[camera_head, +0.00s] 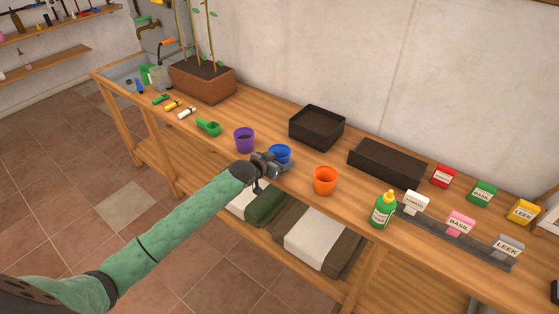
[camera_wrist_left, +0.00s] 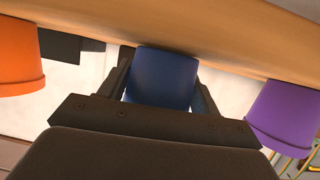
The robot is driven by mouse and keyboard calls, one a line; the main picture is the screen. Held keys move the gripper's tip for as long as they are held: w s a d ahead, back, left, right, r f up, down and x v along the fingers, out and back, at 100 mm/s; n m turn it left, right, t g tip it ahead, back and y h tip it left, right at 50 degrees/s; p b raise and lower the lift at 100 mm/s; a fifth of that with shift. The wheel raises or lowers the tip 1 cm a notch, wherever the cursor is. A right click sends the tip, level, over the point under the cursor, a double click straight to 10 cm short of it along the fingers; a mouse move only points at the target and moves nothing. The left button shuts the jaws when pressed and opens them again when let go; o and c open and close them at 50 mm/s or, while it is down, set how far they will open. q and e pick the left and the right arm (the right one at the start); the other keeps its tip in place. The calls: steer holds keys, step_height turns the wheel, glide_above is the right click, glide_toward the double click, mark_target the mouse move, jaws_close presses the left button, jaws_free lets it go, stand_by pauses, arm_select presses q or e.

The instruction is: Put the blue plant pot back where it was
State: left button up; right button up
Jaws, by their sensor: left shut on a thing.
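The blue plant pot (camera_head: 280,152) is at the workbench between a purple pot (camera_head: 244,139) on its left and an orange pot (camera_head: 325,180) on its right. My left gripper (camera_head: 274,162) reaches in from the front and is shut on the blue pot. In the left wrist view the blue pot (camera_wrist_left: 164,78) sits between the two fingers of my left gripper (camera_wrist_left: 162,85), which hide its sides. It looks upright and is at or close to the bench top; I cannot tell if it touches. My right gripper is not in view.
Black trays (camera_head: 316,128) stand behind the pots. A green bottle (camera_head: 383,209) and seed packets (camera_head: 461,223) are to the right. A green scoop (camera_head: 208,127) and a brown planter (camera_head: 202,82) are to the left. Bags lie on the shelf below.

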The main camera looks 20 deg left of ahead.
arm_select(q)
steer(key=shift+f, duration=0.15)
steer(key=o, duration=1.1)
steer(key=shift+r, duration=0.2)
